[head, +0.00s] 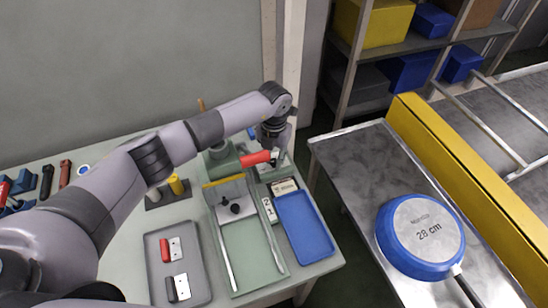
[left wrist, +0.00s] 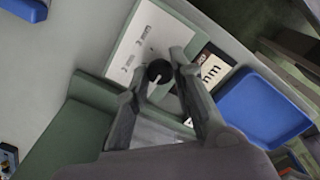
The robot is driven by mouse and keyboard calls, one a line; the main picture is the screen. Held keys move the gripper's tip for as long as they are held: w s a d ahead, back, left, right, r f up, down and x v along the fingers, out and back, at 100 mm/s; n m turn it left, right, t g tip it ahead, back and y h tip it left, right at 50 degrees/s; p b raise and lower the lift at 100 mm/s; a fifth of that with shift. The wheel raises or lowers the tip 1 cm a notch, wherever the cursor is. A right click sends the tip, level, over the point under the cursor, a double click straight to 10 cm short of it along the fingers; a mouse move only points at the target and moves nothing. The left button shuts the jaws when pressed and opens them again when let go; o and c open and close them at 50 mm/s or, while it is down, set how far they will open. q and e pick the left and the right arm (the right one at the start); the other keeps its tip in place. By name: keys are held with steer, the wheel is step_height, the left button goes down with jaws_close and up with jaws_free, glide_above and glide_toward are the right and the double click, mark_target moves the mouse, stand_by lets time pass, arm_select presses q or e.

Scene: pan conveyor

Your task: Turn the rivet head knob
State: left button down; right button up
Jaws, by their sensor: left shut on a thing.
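The rivet head knob is a small round black knob (left wrist: 158,70) with a pale pointer mark, on a white plate (left wrist: 140,42) with small markings in the left wrist view. My left gripper (left wrist: 157,68) has its two fingers on either side of the knob and is shut on it. In the head view my left gripper (head: 277,157) is at the green machine (head: 221,162), beside its red handle (head: 256,158); the knob is hidden there. My right gripper is not in view.
A blue tray (head: 303,228) lies right of the railed fixture (head: 250,255). A grey tray (head: 160,268) holds a red-handled and a black-handled piece. A blue pan (head: 420,237) marked 28 cm sits on the metal table (head: 350,150), beside a yellow-sided conveyor (head: 465,165).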

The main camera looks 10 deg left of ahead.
mark_target(274, 161)
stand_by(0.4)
arm_select(q)
steer(key=c, duration=1.4)
jaws_free()
steer(key=shift+o, duration=0.2)
steer(key=shift+r, duration=0.1)
step_height(274, 161, up, 12)
